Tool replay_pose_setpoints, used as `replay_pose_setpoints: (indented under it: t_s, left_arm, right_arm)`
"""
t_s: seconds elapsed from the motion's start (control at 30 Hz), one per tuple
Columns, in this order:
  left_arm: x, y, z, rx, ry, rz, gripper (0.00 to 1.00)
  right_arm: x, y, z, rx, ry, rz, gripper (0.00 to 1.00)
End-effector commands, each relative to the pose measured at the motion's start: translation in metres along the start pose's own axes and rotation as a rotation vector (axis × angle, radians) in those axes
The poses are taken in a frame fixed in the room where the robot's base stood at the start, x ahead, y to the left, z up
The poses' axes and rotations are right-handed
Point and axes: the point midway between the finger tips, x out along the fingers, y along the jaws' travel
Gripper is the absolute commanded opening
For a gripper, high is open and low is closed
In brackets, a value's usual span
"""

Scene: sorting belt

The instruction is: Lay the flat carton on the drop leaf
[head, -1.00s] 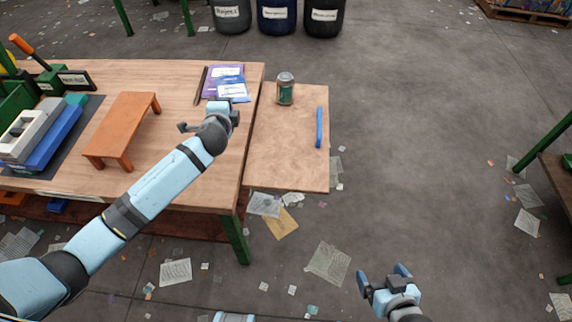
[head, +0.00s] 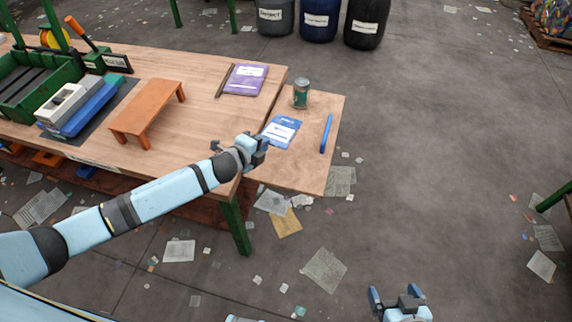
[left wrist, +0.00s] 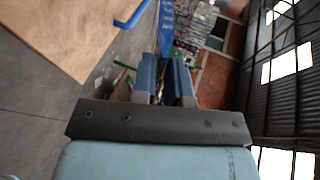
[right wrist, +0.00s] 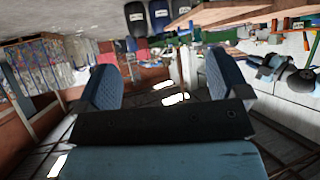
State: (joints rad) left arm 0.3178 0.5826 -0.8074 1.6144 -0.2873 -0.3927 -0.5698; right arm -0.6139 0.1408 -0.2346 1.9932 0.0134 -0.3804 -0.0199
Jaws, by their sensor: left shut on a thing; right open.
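The flat carton (head: 282,131) is blue with a white label. In the head view it appears over the drop leaf (head: 300,177), a wooden panel at the table's right side. My left gripper (head: 262,143) is shut on the carton's near edge. In the left wrist view the carton (left wrist: 166,25) shows edge-on between the fingers (left wrist: 165,78), roughly level, with a gap between it and the leaf (left wrist: 70,35). My right gripper (head: 397,298) is open and empty, low over the floor at the bottom of the head view.
A green can (head: 301,94) stands on the leaf's far part. A blue handle (head: 326,134) lies along its right side. A purple packet (head: 247,79) and an orange stand (head: 147,108) are on the table (head: 200,130). The leaf's near part is clear.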

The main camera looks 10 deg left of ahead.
Motion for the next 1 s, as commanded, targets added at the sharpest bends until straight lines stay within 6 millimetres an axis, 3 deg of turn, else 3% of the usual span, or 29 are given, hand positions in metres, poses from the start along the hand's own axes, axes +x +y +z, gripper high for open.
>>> replay_pose_setpoints:
  t_s: [0.37,0.8,1.0]
  left_arm:
    - [0.001,0.014,-0.002,0.008,0.019,0.006,0.00]
    - [0.022,0.070,-0.002,0.008,0.019,0.005,0.00]
    - [0.030,0.091,-0.003,0.006,0.019,0.006,0.00]
  right_arm:
    - [0.006,0.000,0.009,-0.001,0.001,-0.001,0.93]
    - [0.037,-0.002,0.052,0.034,-0.022,-0.007,0.93]
    - [0.044,-0.003,0.053,0.060,-0.023,-0.009,0.93]
